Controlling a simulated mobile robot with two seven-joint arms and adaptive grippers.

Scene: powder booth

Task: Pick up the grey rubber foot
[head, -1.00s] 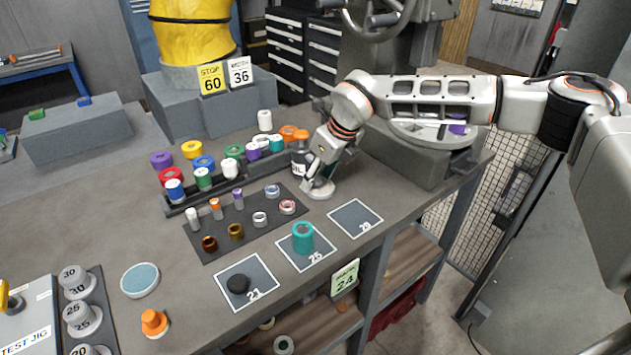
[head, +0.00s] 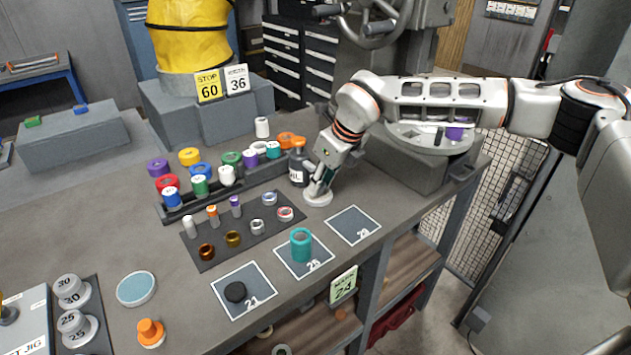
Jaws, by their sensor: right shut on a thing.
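My right gripper (head: 316,190) points down at the bench, just right of a dark bottle. Its fingers are shut on a small piece that they mostly hide; I take this to be the grey rubber foot. A pale grey round disc (head: 319,200) shows right under the fingertips, on or very close to the bench top. I cannot tell whether the disc is part of the held piece or a dish beneath it. My left gripper is not in view.
The dark bottle (head: 298,168) stands close to the gripper's left. A dark mat (head: 215,250) with small parts lies in front. A teal cylinder (head: 301,246) and a black cap (head: 235,292) stand on marked squares. The right square (head: 353,226) is empty.

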